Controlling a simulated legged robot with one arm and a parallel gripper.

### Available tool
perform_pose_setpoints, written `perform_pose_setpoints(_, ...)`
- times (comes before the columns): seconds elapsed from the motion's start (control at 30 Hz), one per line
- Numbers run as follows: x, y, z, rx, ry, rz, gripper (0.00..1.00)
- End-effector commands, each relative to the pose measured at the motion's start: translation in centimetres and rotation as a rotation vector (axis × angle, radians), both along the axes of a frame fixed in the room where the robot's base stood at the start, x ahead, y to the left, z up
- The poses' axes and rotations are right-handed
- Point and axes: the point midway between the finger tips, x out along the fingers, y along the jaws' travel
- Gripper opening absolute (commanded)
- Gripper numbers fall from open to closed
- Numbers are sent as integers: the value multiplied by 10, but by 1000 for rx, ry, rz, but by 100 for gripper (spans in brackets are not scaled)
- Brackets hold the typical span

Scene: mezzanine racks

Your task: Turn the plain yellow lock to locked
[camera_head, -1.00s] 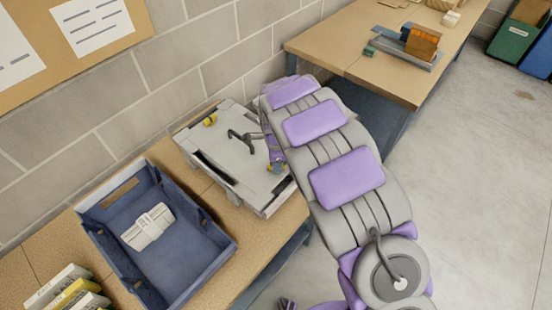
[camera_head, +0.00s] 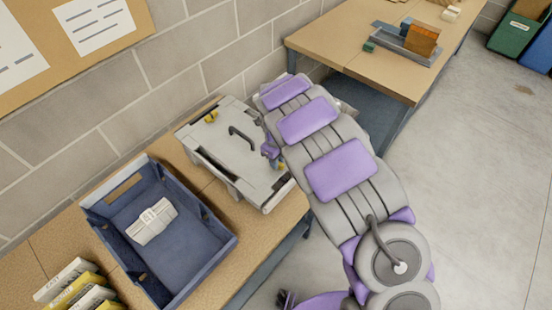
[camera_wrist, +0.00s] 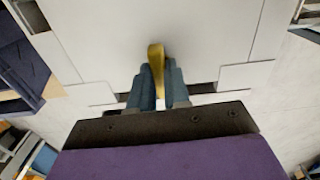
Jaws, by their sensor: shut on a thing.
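A light grey case (camera_head: 225,148) with a dark handle (camera_head: 243,138) lies on the wooden bench. In the wrist view my gripper (camera_wrist: 159,80) is shut on a plain yellow lock (camera_wrist: 156,54) at the edge of the pale case lid (camera_wrist: 215,35). The blue-grey fingers stand on both sides of the upright yellow piece. In the head view my arm covers part of the case's right side, and only a little yellow shows by the gripper. Another yellow lock (camera_head: 211,117) sits at the case's far left corner. I cannot tell whether the held lock is locked.
A blue-grey tray (camera_head: 195,215) holding a white bundle (camera_head: 152,222) stands left of the case. Several labelled books or boxes (camera_head: 80,290) lie at the front left. A block wall (camera_head: 175,85) rises behind. Open floor (camera_head: 475,190) lies to the right.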

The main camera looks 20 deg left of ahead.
Motion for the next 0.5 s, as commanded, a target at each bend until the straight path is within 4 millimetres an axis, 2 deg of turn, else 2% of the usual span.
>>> perform_pose_setpoints(0.5,0,0,0,1,-1,-53,0)
